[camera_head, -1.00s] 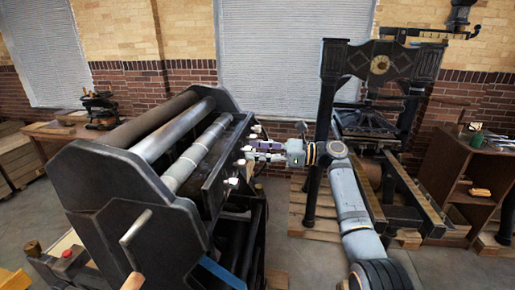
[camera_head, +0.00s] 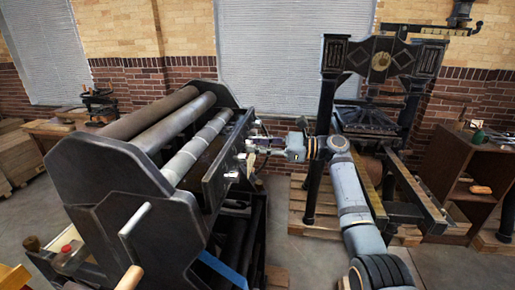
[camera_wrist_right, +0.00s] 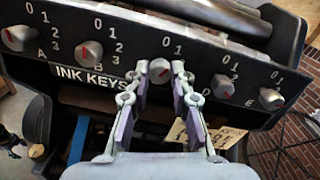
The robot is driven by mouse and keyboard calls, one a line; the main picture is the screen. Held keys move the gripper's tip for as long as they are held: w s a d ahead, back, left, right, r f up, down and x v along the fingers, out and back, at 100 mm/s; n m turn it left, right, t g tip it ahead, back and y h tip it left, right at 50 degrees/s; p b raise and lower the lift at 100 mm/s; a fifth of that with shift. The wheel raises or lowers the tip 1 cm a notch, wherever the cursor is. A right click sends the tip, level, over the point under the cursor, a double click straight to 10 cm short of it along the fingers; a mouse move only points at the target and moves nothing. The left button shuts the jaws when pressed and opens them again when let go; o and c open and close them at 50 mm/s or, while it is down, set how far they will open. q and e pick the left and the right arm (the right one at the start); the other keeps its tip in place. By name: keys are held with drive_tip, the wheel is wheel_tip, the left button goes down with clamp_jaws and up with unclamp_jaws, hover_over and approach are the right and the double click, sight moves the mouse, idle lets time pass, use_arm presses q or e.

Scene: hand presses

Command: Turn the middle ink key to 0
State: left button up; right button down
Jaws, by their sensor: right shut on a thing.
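The middle ink key (camera_wrist_right: 160,70) is a round grey knob with a red mark, in a row on the dark press panel. The digits 0 and 1 show above it; its letter is hidden behind my gripper, and the exact pointing of its mark is hard to read. My right gripper (camera_wrist_right: 160,72) is shut on this key, with a fingertip on each side. In the head view, my right gripper (camera_head: 262,146) reaches in from the right to the press's key row. My left gripper is not in view.
Neighbouring keys are B (camera_wrist_right: 90,52) on the left, D (camera_wrist_right: 222,87) and E (camera_wrist_right: 271,98) on the right. The label "INK KEYS" (camera_wrist_right: 85,76) is below. The press (camera_head: 110,190) fills the left. An iron hand press (camera_head: 380,120) and shelf (camera_head: 470,185) stand right.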

drive_tip(key=shift+n+b, duration=2.1)
drive_tip(key=shift+n, duration=0.9)
drive_tip(key=c, duration=1.1)
unclamp_jaws()
drive_tip(key=shift+c, duration=0.2)
drive_tip(key=s+d, duration=0.2)
drive_tip(key=d, duration=0.9)
drive_tip(key=shift+d+r, duration=0.15)
drive_tip(key=shift+d, duration=0.25)
